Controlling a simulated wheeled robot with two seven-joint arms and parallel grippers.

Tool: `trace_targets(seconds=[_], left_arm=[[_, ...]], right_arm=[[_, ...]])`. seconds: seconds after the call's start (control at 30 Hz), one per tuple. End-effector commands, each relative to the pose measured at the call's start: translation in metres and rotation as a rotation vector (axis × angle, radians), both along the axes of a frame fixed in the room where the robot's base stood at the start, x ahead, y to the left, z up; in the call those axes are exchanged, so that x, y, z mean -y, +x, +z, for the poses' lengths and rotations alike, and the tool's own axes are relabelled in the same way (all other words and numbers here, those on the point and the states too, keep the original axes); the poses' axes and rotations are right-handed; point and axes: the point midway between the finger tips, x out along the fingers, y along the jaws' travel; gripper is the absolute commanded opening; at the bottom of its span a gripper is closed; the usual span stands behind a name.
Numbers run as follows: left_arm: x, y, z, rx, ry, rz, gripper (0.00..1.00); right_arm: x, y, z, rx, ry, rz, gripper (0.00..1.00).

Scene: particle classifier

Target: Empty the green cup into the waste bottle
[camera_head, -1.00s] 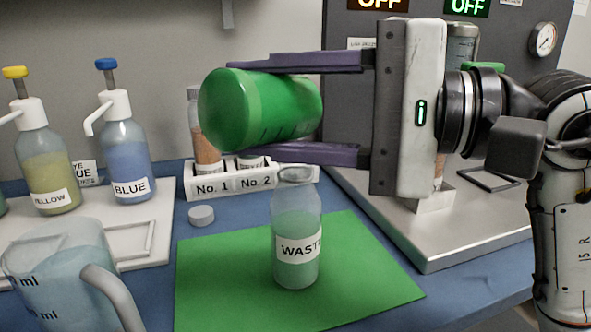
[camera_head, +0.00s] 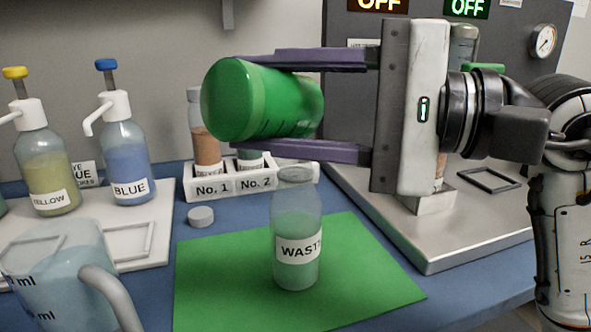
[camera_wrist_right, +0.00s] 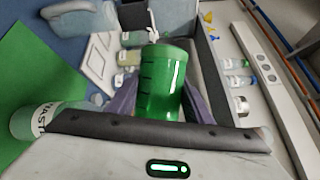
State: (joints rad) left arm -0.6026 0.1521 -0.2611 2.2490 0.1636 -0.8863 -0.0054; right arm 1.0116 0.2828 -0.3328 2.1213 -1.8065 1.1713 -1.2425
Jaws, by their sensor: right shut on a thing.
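The green cup (camera_head: 262,100) lies on its side in the air in the head view, its left end slightly higher than its right. My right gripper (camera_head: 245,106) is shut on it, one purple finger above and one below. The cup (camera_wrist_right: 164,82) also shows between the fingers in the right wrist view. I cannot tell how much is inside. The waste bottle (camera_head: 297,235) stands upright on the green mat (camera_head: 225,275), below and slightly right of the cup's middle. It holds pale greenish liquid. The cup and bottle are apart. My left gripper is out of view.
A white rack (camera_head: 205,187) with No. 1 and No. 2 bottles stands behind the waste bottle. A white cap (camera_head: 201,215) lies left of it. Yellow (camera_head: 48,172) and blue (camera_head: 124,160) pump bottles and a clear jug (camera_head: 60,275) stand at left. A metal-topped machine (camera_head: 440,245) is at right.

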Motion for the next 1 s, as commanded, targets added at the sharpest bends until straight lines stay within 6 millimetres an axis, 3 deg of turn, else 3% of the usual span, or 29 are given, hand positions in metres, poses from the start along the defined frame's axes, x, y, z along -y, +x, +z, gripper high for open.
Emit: trace_targets(seconds=[1.0], left_arm=[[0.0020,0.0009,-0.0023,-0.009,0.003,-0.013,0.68]], right_arm=[[0.0023,0.0029,0.0027,-0.063,0.054,0.000,0.20]])
